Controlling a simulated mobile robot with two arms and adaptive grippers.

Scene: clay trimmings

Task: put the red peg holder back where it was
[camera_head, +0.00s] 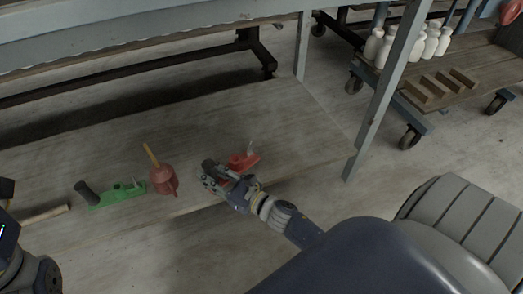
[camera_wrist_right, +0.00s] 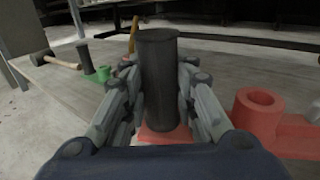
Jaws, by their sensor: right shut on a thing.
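The red peg holder (camera_head: 243,160) is at the lower wooden shelf, right of its middle in the head view. It has a red base with a raised ring (camera_wrist_right: 260,103) and a dark upright cylinder (camera_wrist_right: 158,80). My right gripper (camera_head: 210,177) is shut around this cylinder, with one finger on each side in the wrist view. The fingers hide part of the red base. I cannot tell whether the base touches the shelf. My left gripper is not seen; only part of my left arm shows at the lower left.
Left of my right gripper on the shelf (camera_head: 290,120) are a red-brown pot with a wooden stick (camera_head: 163,180), a green holder (camera_head: 118,195) with a dark cylinder, and a wooden-handled tool (camera_head: 45,214). A table leg (camera_head: 383,90) stands right. The shelf behind is clear.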

